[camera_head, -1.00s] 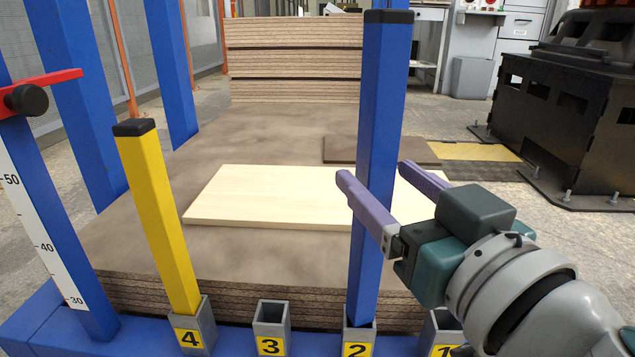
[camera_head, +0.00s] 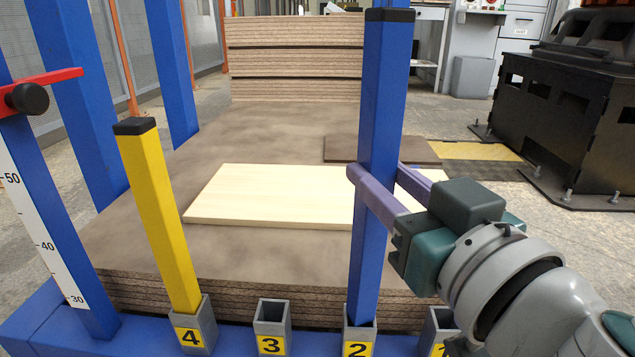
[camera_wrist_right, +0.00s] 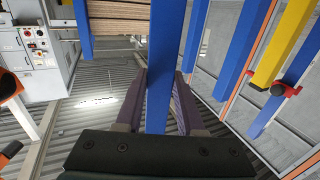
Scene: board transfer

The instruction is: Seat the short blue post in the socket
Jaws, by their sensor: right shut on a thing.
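A blue post (camera_head: 383,100) with a black cap stands upright, its lower end at the mouth of the grey socket marked 2 (camera_head: 359,336). How deep it sits is hidden by the socket wall. My right gripper (camera_head: 378,173) comes in from the right and is shut on the post at mid height, a purple finger on each side. In the right wrist view the post (camera_wrist_right: 165,45) runs between the two fingers. My left gripper is not in view.
A yellow post (camera_head: 160,215) stands in socket 4 (camera_head: 205,325). Socket 3 (camera_head: 271,318) is empty. Socket 1 (camera_head: 436,330) is partly hidden by my right arm. Behind are a board stack (camera_head: 130,245) with a pale board (camera_head: 270,195) and a blue scale post (camera_head: 50,240) at left.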

